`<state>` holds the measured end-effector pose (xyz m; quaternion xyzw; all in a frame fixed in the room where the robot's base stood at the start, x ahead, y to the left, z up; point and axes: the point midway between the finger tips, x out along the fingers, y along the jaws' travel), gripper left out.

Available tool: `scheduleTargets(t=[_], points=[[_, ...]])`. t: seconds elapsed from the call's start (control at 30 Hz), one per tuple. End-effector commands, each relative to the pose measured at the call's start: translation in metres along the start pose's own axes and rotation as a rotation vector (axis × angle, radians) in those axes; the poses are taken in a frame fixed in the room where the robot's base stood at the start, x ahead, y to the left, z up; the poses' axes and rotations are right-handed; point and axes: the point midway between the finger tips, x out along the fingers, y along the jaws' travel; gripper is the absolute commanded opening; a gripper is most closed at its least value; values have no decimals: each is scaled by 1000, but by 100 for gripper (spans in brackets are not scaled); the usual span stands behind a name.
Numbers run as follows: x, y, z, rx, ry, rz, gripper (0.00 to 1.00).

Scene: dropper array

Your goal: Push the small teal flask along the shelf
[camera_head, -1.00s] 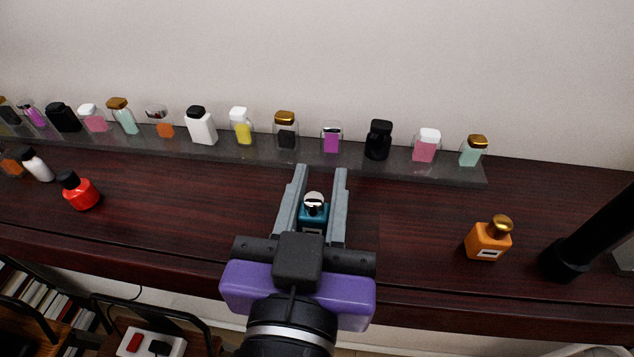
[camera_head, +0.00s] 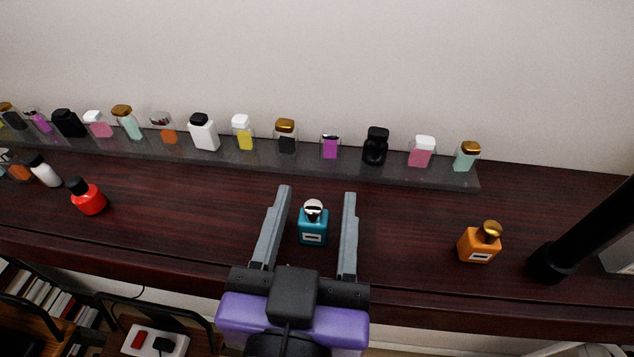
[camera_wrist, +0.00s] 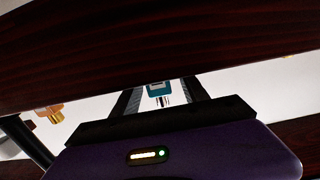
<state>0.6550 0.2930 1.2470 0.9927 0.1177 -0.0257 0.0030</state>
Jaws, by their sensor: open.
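The small teal flask (camera_head: 313,227) has a silver cap and a pale label and stands upright on the dark wood shelf (camera_head: 400,215). In the head view my gripper (camera_head: 317,190) is open, with its two grey fingers wide apart. The flask shows between the fingers, with clear gaps on both sides. In the wrist view the flask (camera_wrist: 159,91) also shows between the two fingers (camera_wrist: 160,98), partly cut off by the dark wood.
A raised grey ledge (camera_head: 400,171) behind holds a row of several small bottles. An orange bottle with a gold cap (camera_head: 479,244) stands to the right, near a black post (camera_head: 585,235). A red bottle (camera_head: 89,197) stands to the left. The shelf near the flask is bare.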

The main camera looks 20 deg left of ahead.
Motion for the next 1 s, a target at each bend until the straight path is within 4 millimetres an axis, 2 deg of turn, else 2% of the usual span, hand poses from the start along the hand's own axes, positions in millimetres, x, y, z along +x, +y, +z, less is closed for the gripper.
scheduleTargets(t=[0.07, 0.5, 1.0], points=[[-10, 0, -6, -3, -3, -1, 52], [-51, 0, -2, -2, -1, -1, 52], [-55, 0, -1, 0, 1, 0, 52]])
